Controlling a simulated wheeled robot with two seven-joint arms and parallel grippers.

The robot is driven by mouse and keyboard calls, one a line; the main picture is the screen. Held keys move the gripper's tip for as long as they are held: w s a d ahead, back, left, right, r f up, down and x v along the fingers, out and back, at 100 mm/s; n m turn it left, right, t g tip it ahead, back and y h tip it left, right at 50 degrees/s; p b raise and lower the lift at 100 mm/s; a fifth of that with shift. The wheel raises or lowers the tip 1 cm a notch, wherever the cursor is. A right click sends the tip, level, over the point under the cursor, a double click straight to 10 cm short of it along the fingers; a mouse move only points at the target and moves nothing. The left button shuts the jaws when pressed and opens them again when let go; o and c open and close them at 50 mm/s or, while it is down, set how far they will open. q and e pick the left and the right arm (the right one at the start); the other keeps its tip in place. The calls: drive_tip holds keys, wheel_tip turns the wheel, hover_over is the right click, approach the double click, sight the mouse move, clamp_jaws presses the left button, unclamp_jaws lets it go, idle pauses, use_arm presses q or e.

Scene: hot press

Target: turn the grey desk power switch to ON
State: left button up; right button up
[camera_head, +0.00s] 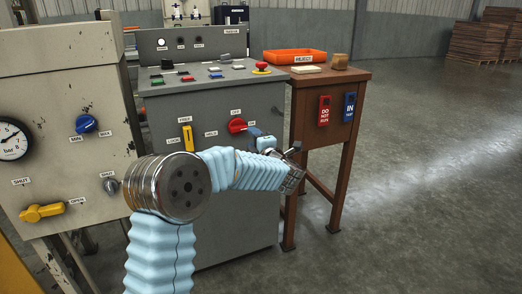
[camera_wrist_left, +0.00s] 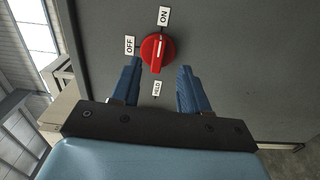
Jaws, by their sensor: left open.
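The power switch is a red round knob (camera_head: 237,126) on the front of the grey desk (camera_head: 232,97). In the left wrist view the knob (camera_wrist_left: 157,53) has an OFF label at left, an ON label at top and a third label below. Its white line runs up towards ON, with the other end towards the third label. My left gripper (camera_head: 258,137) is just right of the knob in the head view. In the left wrist view its open blue fingers (camera_wrist_left: 160,72) point at the panel, their tips to either side of the knob's lower part. Contact cannot be told. My right gripper is not in view.
A yellow switch (camera_head: 187,138) is left of the knob on the same panel. Buttons and a red mushroom button (camera_head: 261,67) sit on top. A brown table (camera_head: 330,88) with an orange tray (camera_head: 295,56) stands at right. A beige cabinet (camera_head: 60,90) stands at left.

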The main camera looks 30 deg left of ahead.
use_arm(q)
drive_tip(key=v, duration=0.6)
drive_tip(key=shift+s+d, duration=0.25)
drive_tip(key=shift+d, duration=0.05)
